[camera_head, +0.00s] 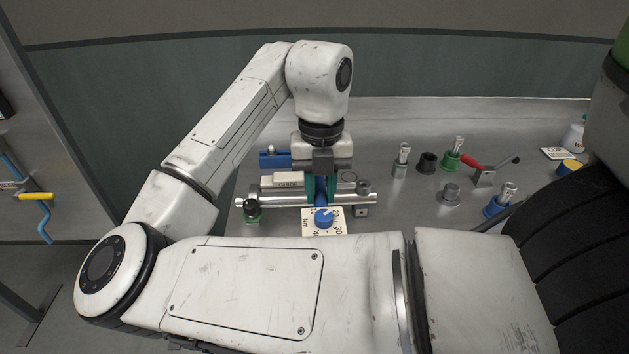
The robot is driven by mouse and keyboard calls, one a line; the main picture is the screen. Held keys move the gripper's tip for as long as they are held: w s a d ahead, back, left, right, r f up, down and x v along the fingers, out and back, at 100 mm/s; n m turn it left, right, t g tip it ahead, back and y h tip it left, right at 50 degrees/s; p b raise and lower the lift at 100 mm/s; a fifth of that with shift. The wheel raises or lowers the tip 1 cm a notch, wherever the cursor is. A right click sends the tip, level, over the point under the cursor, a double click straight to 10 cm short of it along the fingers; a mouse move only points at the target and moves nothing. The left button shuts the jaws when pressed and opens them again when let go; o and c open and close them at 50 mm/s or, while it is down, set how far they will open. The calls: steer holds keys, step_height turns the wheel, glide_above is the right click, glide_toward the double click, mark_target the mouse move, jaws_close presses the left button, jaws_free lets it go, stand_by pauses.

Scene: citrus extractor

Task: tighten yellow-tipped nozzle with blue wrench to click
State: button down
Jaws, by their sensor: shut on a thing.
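My gripper (320,190) is over the middle of the bench, pointing down, its teal fingers shut on a blue part that I take to be the blue wrench (321,200). Most of the wrench is hidden by the fingers and my arm. A horizontal metal pipe (357,199) runs across the bench at the fingers. I cannot make out a yellow tip on any nozzle, nor whether the wrench is around one. A dial plate marked Nm (309,229) with a blue knob (324,218) lies just in front of the fingers.
A black and green fitting (252,210) is at the pipe's left end. A blue block (275,160) stands behind. To the right are a metal-topped fitting (402,155), a black cup (427,163), a green holder (451,160), a red lever (471,161) and a blue holder (496,207).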

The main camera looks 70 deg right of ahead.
steer(key=shift+a+r, duration=0.1)
steer(key=shift+r, duration=0.05)
steer(key=shift+s+a+r+p, duration=0.35)
steer(key=shift+a+r+p, duration=0.1)
steer(key=shift+a, duration=0.3)
steer(key=shift+s+a+r+p, duration=0.3)
steer(key=shift+a+r+p, duration=0.15)
steer(key=shift+a, duration=0.3)
steer(key=shift+s+a+r+p, duration=0.35)
steer(key=shift+a+r, duration=0.15)
steer(key=shift+a, duration=0.25)
